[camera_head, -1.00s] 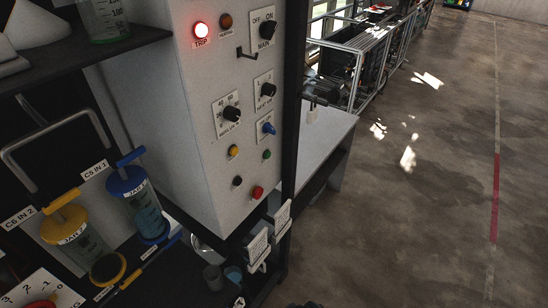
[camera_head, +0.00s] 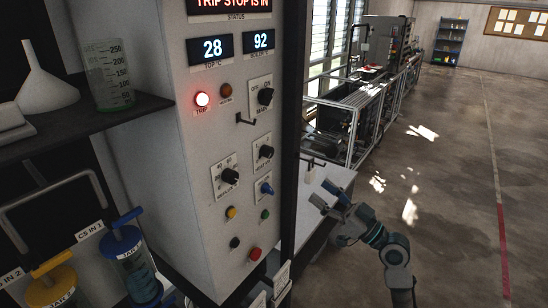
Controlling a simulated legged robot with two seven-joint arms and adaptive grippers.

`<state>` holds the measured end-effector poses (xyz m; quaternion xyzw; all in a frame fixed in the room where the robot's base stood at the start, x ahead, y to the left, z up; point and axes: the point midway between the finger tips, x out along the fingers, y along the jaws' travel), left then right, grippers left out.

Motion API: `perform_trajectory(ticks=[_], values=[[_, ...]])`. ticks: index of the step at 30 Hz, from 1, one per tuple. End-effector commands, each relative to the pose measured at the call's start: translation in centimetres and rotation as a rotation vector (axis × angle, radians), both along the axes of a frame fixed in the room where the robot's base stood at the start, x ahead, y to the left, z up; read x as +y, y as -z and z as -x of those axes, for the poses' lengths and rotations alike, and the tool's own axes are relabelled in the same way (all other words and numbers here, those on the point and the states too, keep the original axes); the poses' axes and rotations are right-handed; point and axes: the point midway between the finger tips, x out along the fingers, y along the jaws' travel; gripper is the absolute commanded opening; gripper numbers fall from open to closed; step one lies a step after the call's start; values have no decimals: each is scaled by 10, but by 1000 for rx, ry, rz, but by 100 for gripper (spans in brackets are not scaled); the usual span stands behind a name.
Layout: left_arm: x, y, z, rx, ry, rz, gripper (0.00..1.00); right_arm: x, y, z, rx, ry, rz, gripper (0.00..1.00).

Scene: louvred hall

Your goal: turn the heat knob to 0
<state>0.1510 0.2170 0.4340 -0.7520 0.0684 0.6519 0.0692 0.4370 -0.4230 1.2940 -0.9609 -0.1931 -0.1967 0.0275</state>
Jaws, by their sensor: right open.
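The grey control panel (camera_head: 195,151) has two black dial knobs side by side. The left black knob (camera_head: 230,175) sits on a white plate with a number scale showing 40 and 60. The right black knob (camera_head: 265,152) sits a little higher on its own white plate. Their small labels are blurred, so I cannot tell which is the heat knob or its exact setting. My right gripper (camera_head: 327,198) is open and empty, right of the panel and apart from it, with its fingers pointing left. My left gripper is not in view.
A black main switch (camera_head: 265,96), a blue knob (camera_head: 266,188) and several small buttons share the panel. A red trip lamp (camera_head: 202,99) is lit. The displays (camera_head: 212,48) read 28 and 92. A dark post (camera_head: 296,150) edges the panel. Open floor lies at right.

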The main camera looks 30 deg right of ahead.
Motion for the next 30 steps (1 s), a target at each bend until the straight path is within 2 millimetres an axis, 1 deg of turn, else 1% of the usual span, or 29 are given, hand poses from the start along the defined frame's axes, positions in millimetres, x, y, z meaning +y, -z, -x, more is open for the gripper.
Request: perform_trajectory(ticks=[1,5,12,18,20,21,24,30], values=[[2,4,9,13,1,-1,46,2,-5,-5,-1,-1,-1,58],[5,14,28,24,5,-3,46,10,-15,-25,1,-2,-1,58],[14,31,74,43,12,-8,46,30,-35,-69,1,-3,-1,58],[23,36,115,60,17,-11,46,45,-51,-106,3,-2,-4,58],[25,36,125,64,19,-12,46,49,-54,-115,3,-2,-3,58],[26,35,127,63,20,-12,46,51,-56,-121,4,-1,-1,58],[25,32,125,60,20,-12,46,55,-60,-132,5,-2,-3,58],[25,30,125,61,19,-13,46,59,-61,-140,5,0,0,58]])
